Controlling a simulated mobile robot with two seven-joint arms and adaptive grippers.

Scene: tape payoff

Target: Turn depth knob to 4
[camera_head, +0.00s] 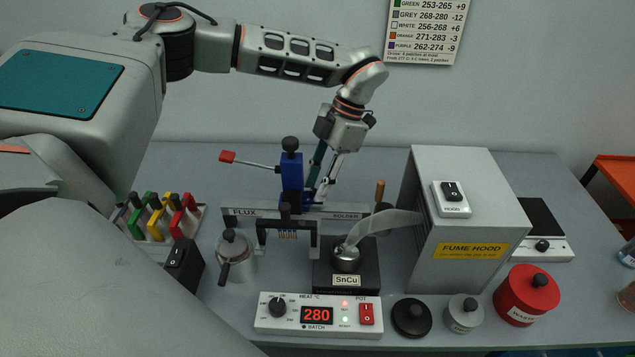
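A blue upright slide (291,178) stands on the grey FLUX/SOLDER rail behind the solder pot. It has a black knob (290,144) on top and a lever with a red end (227,156) reaching left. I see no readable depth label or numbers, so I cannot tell which knob is the depth knob or its setting. My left gripper (318,196) points down just right of the blue slide, its fingers close to the rail. Whether it touches anything, and how far the fingers are apart, is unclear. My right gripper is not in view.
The SnCu pot (346,262) sits in front of the rail, beside the grey fume hood (465,205). A heat controller (270,325) reading 280 is at the front. A metal can (237,260) and a rack of coloured handles (196,226) stand left.

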